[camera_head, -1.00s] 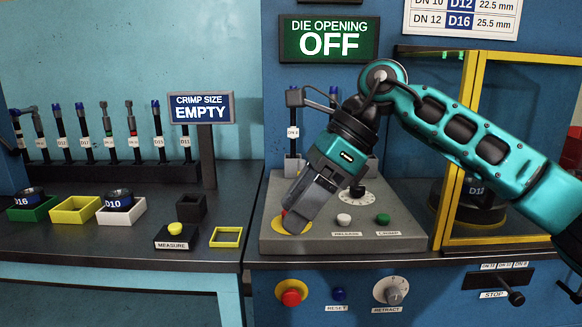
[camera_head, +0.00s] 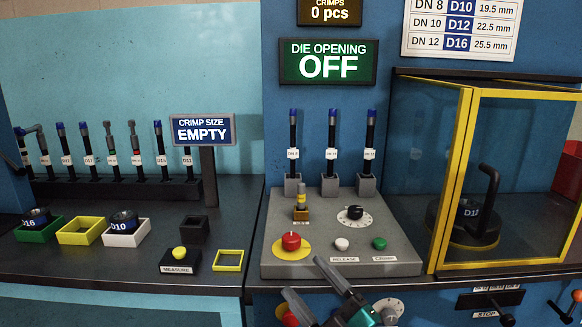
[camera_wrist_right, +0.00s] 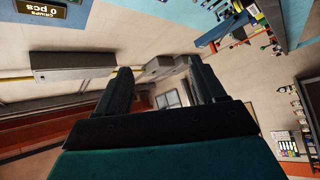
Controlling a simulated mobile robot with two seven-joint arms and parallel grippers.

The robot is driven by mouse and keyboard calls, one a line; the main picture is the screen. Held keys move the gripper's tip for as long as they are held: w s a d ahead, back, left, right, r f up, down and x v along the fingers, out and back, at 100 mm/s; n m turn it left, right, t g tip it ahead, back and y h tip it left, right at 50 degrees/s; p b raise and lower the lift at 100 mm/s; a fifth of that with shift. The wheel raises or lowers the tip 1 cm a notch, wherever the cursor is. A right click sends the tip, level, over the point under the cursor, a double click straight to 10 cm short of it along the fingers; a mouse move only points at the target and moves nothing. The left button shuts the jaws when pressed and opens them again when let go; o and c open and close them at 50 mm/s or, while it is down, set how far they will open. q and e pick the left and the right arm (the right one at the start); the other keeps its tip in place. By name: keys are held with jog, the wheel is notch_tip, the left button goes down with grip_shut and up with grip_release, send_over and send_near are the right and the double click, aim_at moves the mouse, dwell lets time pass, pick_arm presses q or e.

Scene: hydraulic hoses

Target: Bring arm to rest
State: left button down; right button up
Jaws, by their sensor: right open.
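My right gripper (camera_head: 316,291) shows at the bottom middle of the head view, in front of the control panel's front edge. Its two grey fingers are apart with nothing between them. In the right wrist view the same two fingers (camera_wrist_right: 158,92) stand apart and empty, with the room's ceiling and far wall behind them. Most of my right arm is below the head view's lower edge. My left gripper is not in view.
The grey control panel (camera_head: 273,267) carries a red button (camera_head: 291,241), a dial and small buttons. The yellow-framed guard (camera_head: 453,180) stands to the right. Trays, the measure button (camera_head: 179,253) and a hose rack (camera_head: 120,188) occupy the left bench.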

pick_arm(q)
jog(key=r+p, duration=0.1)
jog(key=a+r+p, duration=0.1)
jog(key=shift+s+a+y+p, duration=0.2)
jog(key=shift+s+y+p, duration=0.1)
jog(key=shift+p, duration=0.1)
pick_arm(e)
jog(key=s+d+f+m+g+h, duration=0.3)
jog(key=s+d+f+m+h, duration=0.3)
jog(key=f, duration=0.5)
jog(key=s+d+f+m+g+h, duration=0.3)
jog(key=s+d+f+m+h, duration=0.3)
jog(key=s+d+f+m, duration=0.2)
jog(key=s+f+m, duration=0.2)
jog(key=s+f, duration=0.1)
jog(key=f, duration=0.1)
jog(key=shift+s+d+f+h, duration=0.15)
jog(key=shift+s+d+h, duration=0.05)
jog(key=shift+h, duration=0.2)
